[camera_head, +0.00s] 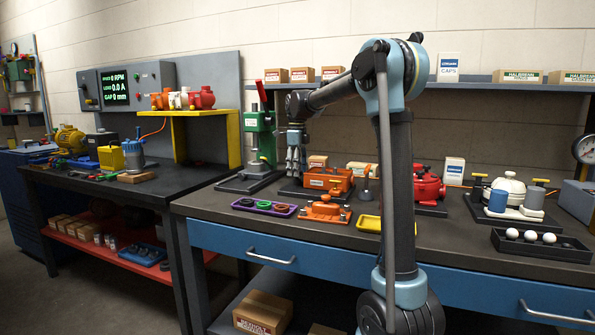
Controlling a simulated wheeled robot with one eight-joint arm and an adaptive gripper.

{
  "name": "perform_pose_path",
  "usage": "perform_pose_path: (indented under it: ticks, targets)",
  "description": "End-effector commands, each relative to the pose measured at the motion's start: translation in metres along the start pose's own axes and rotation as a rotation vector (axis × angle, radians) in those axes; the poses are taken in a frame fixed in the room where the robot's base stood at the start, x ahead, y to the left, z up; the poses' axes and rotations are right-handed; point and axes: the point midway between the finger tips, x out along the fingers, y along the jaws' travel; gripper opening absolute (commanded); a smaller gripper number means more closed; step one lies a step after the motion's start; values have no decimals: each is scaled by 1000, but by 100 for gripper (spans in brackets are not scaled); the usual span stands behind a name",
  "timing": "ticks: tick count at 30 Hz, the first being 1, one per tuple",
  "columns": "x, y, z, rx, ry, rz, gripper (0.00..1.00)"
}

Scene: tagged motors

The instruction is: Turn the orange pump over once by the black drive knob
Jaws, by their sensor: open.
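An orange, box-shaped unit (338,181) with a small label sits on a dark base plate on the right-hand bench; it looks like the orange pump. In front of it lies a lower orange part (322,211) with a raised middle and a dark spot on top. I cannot clearly make out the black drive knob at this size. My gripper (296,166) hangs fingers down just left of and behind the orange unit, near its left end. It looks apart from the unit, open and empty. My arm comes in from the right, above the unit.
A green press (260,135) stands close left of my gripper. A purple tray (264,207) with dark rings and a yellow tray (369,224) lie in front. A red pump (428,188) stands to the right. A shelf (470,86) with boxes runs behind.

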Motion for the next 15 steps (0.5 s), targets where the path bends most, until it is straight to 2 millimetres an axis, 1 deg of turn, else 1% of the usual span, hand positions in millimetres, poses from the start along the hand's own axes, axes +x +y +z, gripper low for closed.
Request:
perform_pose_path:
  ticks: [4, 5, 6, 8, 9, 10, 15]
  targets:
    - [0, 0, 0, 0, 0, 0, 56]
    - [0, 0, 0, 0, 0, 0, 52]
    - [0, 0, 0, 0, 0, 0, 43]
    - [0, 0, 0, 0, 0, 0, 29]
    - [0, 0, 0, 0, 0, 0, 20]
    - [0, 0, 0, 0, 0, 0, 13]
    - [0, -1, 0, 0, 0, -1, 12]
